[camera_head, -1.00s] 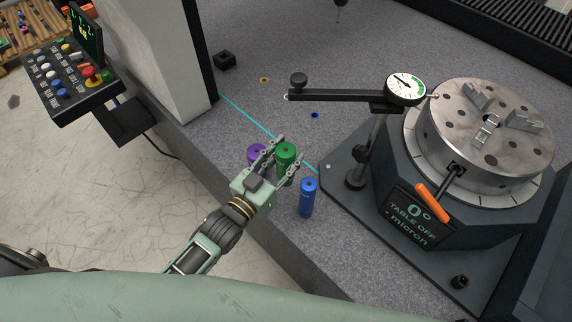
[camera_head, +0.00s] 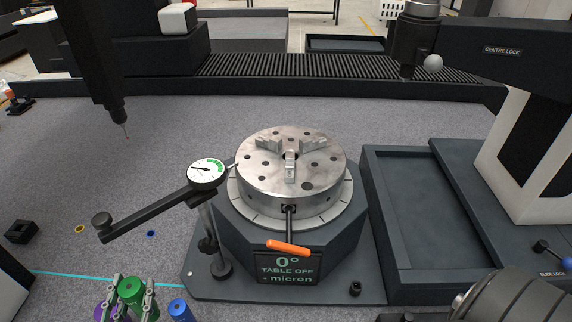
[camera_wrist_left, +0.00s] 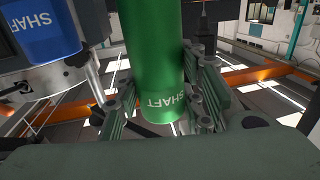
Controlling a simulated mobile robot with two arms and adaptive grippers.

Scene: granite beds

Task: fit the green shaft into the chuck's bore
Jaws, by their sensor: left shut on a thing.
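The green shaft (camera_head: 130,287) stands at the bottom left of the head view. My left gripper (camera_head: 128,301) is shut on it, one finger on each side. In the left wrist view the green shaft (camera_wrist_left: 155,60), marked SHAFT, fills the middle between the fingers (camera_wrist_left: 158,105). The chuck (camera_head: 265,180) is a round steel disc with three jaws on the rotary table, up and right of the shaft. Its bore (camera_head: 290,156) lies between the jaws and is partly hidden by them. My right gripper is out of view.
A blue shaft (camera_head: 180,309) stands just right of the green one, a purple shaft (camera_head: 102,312) just left. A dial gauge (camera_head: 206,171) on an arm reaches to the chuck's left edge. An orange-handled key (camera_head: 288,247) sticks out of the chuck's front. A dark tray (camera_head: 377,225) lies right.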

